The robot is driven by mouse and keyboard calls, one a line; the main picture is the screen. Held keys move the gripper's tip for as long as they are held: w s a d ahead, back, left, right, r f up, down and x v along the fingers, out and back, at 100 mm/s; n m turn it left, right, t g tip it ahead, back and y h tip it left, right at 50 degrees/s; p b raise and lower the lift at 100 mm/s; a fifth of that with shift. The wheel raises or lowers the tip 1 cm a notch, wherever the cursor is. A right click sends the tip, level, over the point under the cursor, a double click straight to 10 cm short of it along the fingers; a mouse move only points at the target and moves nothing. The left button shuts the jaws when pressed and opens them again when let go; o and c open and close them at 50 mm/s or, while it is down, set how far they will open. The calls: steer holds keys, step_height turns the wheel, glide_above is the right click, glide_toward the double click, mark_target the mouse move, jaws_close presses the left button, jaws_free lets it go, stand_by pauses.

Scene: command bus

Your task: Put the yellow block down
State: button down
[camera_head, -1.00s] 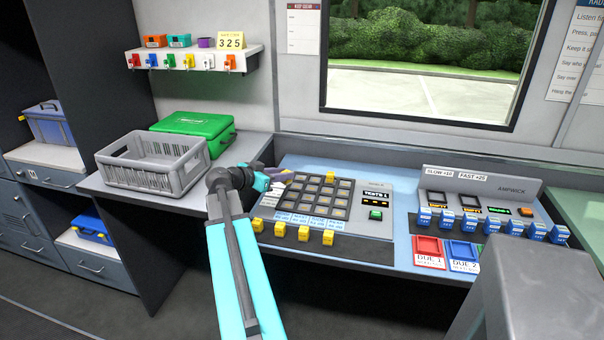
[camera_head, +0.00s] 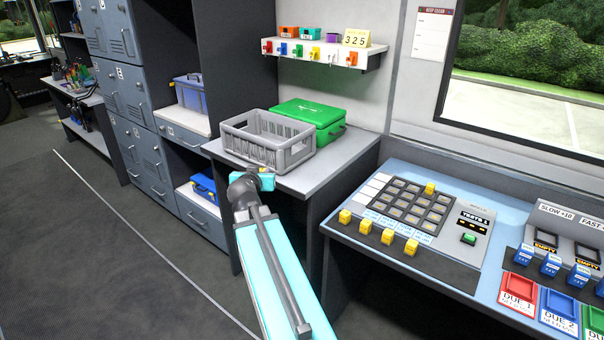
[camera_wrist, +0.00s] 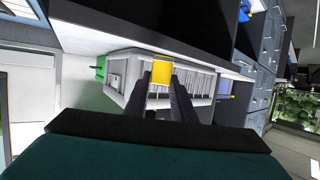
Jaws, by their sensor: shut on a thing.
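The yellow block (camera_wrist: 162,75) sits between the dark fingertips of my gripper (camera_wrist: 161,82) in the wrist view. My gripper is shut on it. In the wrist view the grey crate (camera_wrist: 135,70) lies behind the block.
A green case (camera_head: 308,117) stands beside the crate on the grey desk (camera_head: 300,185). The desk's right front part is bare. The button panel (camera_head: 465,262) is to the right. A shelf (camera_head: 325,56) hangs above. Lockers and a blue box (camera_head: 203,187) are at the left.

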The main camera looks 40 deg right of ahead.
steer(key=w+a+r+n+t+y+b, duration=0.1)
steer(key=w+a+n+y, duration=0.2)
steer(key=a, duration=1)
steer(key=w+a+r+n+t+y+b, duration=0.1)
steer(key=w+a+n+t+y, duration=0.1)
steer(key=a, duration=1.1)
steer(key=w+a+r+n+t+y+b, duration=0.1)
steer(key=w+a+n+y, duration=0.3)
steer(key=a, duration=0.9)
steer(key=shift+w+r+n+t+y, duration=0.4)
steer(key=shift+w+r+y, duration=0.25)
steer(key=shift+y, duration=0.15)
steer(key=shift+f, duration=0.1)
